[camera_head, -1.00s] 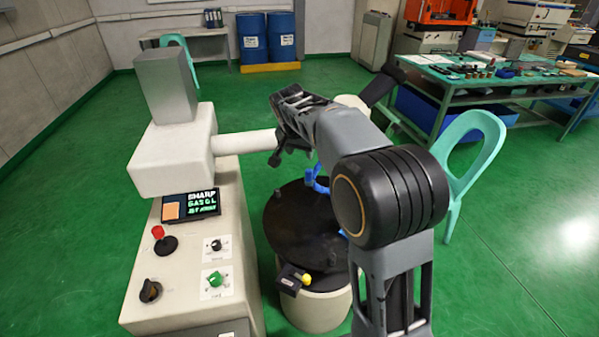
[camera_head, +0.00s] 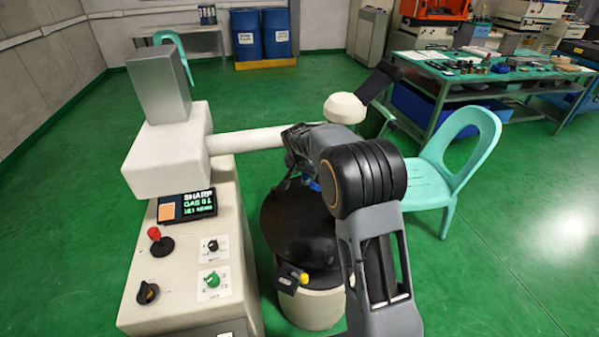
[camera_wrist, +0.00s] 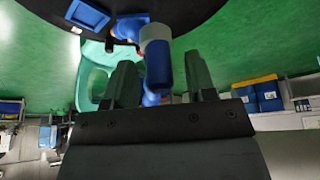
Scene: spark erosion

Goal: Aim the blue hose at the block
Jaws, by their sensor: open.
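The blue hose (camera_wrist: 160,68) shows in the wrist view as jointed blue segments with a pale grey collar. Its end lies between the two spread fingers of my gripper (camera_wrist: 162,78), which is open; I cannot tell if a finger touches it. In the head view only a bit of the blue hose (camera_head: 314,185) shows past my arm, above the round black worktop (camera_head: 290,235). In the wrist view a flat blue rectangular piece (camera_wrist: 88,14) is on the black surface; I cannot tell if it is the block. My fingertips are hidden in the head view.
A cream machine with a control panel (camera_head: 195,250) stands left, its horizontal arm (camera_head: 245,141) passing close to my arm. A black box with a yellow knob (camera_head: 291,278) is at the worktop's front edge. A turquoise chair (camera_head: 450,165) stands right.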

